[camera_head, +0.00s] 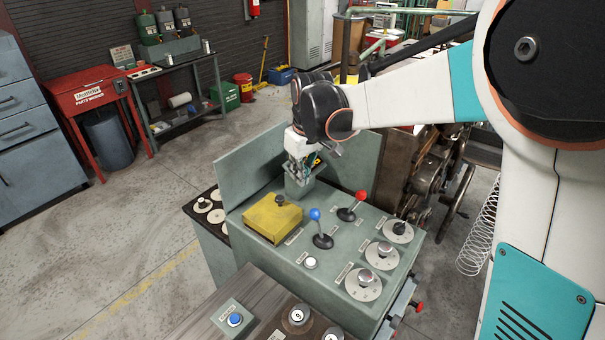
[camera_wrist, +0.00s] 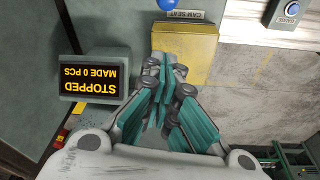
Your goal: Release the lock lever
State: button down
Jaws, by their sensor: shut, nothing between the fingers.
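The grey-green console (camera_head: 262,256) carries a lever with a blue ball knob (camera_head: 315,214) and a lever with a red ball knob (camera_head: 361,195). I cannot tell from the labels which is the lock lever. My gripper (camera_head: 299,178) is shut and empty above the back of the console, behind both levers and apart from them. In the wrist view its teal fingers (camera_wrist: 163,95) point toward the yellow block (camera_wrist: 192,48). Part of a blue knob (camera_wrist: 167,4) shows at the top edge, beside a label reading CAM SEAT.
A display (camera_wrist: 90,83) reads STOPPED, MADE 0 PCS. Several dials, including one near the front (camera_head: 363,281), line the console's right side. A wire coil (camera_head: 480,230) hangs at right. Floor at left is clear.

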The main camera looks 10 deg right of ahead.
aim_at(318, 223)
jog(key=shift+w+a+f, duration=0.15)
jog(key=shift+w+f, duration=0.05)
jog(key=shift+w, duration=0.45)
jog(key=shift+f, duration=0.1)
jog(key=f, duration=0.3)
jog(key=w+f, duration=0.1)
jog(key=f, duration=0.2)
jog(key=f+b, duration=0.1)
jog(key=f, duration=0.3)
jog(key=shift+w+a, duration=0.35)
jog(key=shift+a, duration=0.05)
jog(key=s+d, duration=0.1)
jog(key=s+d+r, duration=0.1)
jog(key=s, duration=0.1)
jog(key=shift+s+d, duration=0.1)
jog(key=shift+s, duration=0.05)
jog(key=shift+s+d, duration=0.1)
